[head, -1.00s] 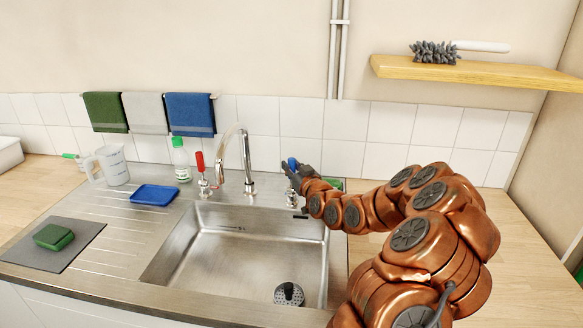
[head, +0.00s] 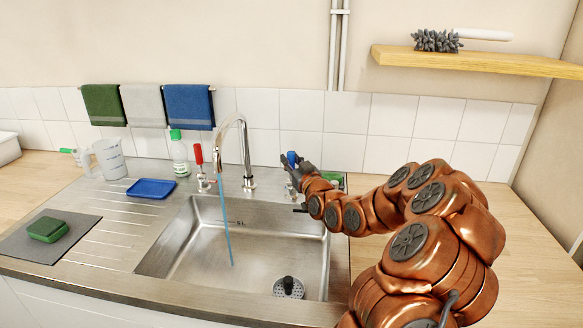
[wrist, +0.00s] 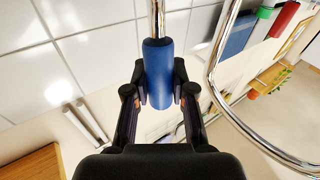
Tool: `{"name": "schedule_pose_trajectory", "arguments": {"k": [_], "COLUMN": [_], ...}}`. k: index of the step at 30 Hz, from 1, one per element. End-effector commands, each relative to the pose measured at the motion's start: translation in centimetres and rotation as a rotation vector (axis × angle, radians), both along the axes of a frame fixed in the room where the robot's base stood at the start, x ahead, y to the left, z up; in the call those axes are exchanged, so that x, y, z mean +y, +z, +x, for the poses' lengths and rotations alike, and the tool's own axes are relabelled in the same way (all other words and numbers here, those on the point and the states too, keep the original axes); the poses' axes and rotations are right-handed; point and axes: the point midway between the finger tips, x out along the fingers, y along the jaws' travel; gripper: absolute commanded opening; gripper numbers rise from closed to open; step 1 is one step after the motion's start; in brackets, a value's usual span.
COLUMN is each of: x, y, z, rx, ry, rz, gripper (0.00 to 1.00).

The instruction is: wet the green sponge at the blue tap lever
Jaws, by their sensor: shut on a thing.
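The green sponge (head: 48,229) lies on a grey mat (head: 25,243) at the left of the draining board, far from my gripper. My gripper (head: 291,164) is at the right of the tap, shut on the blue tap lever (head: 292,158). In the wrist view the lever's blue handle (wrist: 158,75) stands between the fingers of my gripper (wrist: 160,95). A thin blue stream of water (head: 226,225) falls from the curved tap spout (head: 242,130) into the sink.
The steel sink (head: 205,255) holds a dark-knobbed strainer (head: 288,287). A red lever (head: 199,157) stands left of the spout. A blue tray (head: 151,188), a bottle (head: 179,155) and a jug (head: 108,160) stand on the left. The right counter (head: 500,230) has bare room.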

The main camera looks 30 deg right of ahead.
Motion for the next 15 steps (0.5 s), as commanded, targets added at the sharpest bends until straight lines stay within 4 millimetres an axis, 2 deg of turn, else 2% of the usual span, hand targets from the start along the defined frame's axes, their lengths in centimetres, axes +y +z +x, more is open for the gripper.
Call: {"name": "schedule_pose_trajectory", "arguments": {"k": [9, 10, 15], "x": [0.16, 0.16, 0.13], "y": [-0.14, -0.14, -0.08], "z": [-0.02, -0.02, -0.02], "rx": [0.000, 0.000, -0.002], "ry": [0.003, 0.003, 0.002], "rz": [-0.002, -0.002, -0.002], "gripper": [0.00, 0.26, 0.44]}}
